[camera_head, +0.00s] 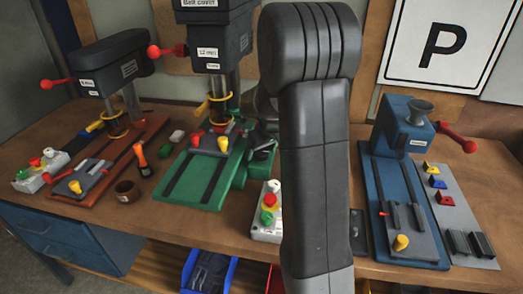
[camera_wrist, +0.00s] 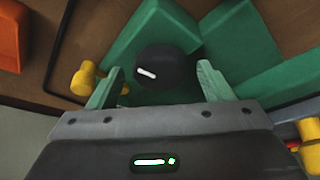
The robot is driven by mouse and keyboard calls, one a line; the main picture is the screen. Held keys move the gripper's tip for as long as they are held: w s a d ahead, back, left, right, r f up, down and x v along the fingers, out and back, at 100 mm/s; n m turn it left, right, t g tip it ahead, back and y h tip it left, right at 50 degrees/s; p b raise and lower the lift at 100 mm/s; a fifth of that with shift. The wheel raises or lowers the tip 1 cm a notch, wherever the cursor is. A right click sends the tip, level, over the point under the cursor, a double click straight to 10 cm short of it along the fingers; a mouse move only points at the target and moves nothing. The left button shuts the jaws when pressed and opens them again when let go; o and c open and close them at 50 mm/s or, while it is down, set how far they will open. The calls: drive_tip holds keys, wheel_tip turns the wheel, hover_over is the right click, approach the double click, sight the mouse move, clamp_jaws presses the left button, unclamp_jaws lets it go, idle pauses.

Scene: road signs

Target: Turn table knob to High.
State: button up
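The knob (camera_wrist: 170,66) is round and black with a short white mark left of its centre. It sits on a green machine part in the wrist view. My gripper (camera_wrist: 160,68) is open, with one pale green finger on each side of the knob. A gap shows between each finger and the knob; I cannot tell the height difference. No "High" label is readable. In the head view my arm hides the knob and gripper; the green drill machine (camera_head: 201,184) stands just left of the arm on the wooden table (camera_head: 150,215).
A yellow knob (camera_wrist: 84,78) is close left of the gripper. A button box (camera_head: 266,232) stands at the table's front edge. A blue machine (camera_head: 399,195) is at the right, a red-based drill (camera_head: 100,170) at the left. A blue bin (camera_head: 205,270) is below.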

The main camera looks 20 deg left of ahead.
drive_tip(key=b+v, duration=0.1)
drive_tip(key=v, duration=1.3)
drive_tip(key=shift+a+f, duration=0.1)
drive_tip(key=shift+a, duration=0.1)
drive_tip(key=p+x, duration=0.1)
drive_tip(key=x, duration=1.2)
drive_tip(key=shift+w+f, duration=0.1)
drive_tip(key=shift+f, duration=0.25)
drive_tip(key=shift+n, duration=0.3)
